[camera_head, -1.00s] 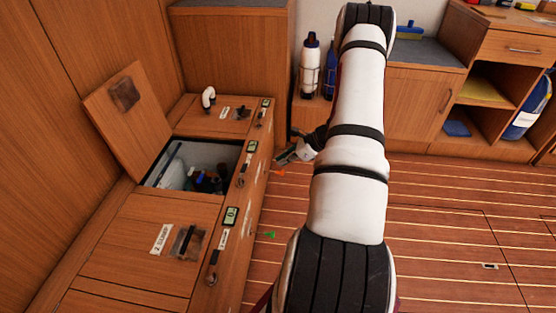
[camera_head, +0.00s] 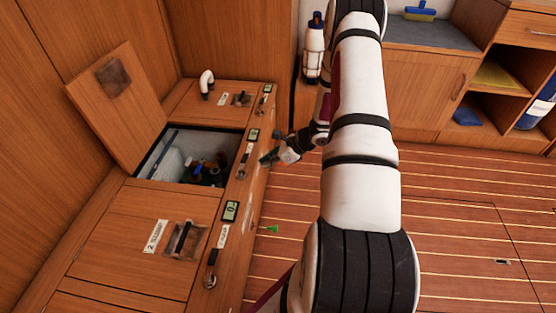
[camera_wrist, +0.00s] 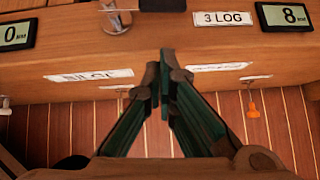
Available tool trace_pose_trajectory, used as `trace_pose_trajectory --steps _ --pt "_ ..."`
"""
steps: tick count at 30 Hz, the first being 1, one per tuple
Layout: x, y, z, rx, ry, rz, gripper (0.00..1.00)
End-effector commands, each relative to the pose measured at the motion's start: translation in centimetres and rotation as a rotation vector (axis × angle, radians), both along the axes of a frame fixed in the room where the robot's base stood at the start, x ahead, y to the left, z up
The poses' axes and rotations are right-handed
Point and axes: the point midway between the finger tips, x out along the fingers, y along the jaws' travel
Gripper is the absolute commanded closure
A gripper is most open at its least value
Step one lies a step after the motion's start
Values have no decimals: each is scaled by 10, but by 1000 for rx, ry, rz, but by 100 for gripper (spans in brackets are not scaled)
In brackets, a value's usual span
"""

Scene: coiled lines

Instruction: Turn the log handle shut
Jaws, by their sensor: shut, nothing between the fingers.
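The log handle, a dark lever on a metal pivot, is at the upper edge of the wrist view (camera_wrist: 118,18), left of the "3 LOG" label (camera_wrist: 222,18). A display reading 8 (camera_wrist: 284,15) is right of that label. In the head view, the middle handle (camera_head: 243,158) on the locker's top edge appears to be the same one. My gripper (camera_head: 268,158) is just right of it, apart from it as far as I can tell. In the wrist view my gripper's fingers (camera_wrist: 165,62) are together and empty, over the locker's front edge.
An open locker bin (camera_head: 190,160) with its raised lid (camera_head: 115,100) is left of the handle. A nearer display (camera_head: 231,211) and handle (camera_head: 211,268) sit along the same edge. A white bottle (camera_head: 313,50) stands behind. The plank floor (camera_head: 460,240) at right is clear.

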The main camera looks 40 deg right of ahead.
Motion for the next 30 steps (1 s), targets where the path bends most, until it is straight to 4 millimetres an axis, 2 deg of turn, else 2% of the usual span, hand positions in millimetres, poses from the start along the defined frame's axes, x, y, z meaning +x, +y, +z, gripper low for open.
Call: trace_pose_trajectory --steps 1,7,20,25,30 --pt "9 6 1 -2 -5 5 100" --pt "25 16 2 -2 -3 2 100" --pt "30 19 3 -1 -3 1 100" --pt "42 23 3 -2 -4 4 100" --pt "44 25 4 0 -5 2 100"
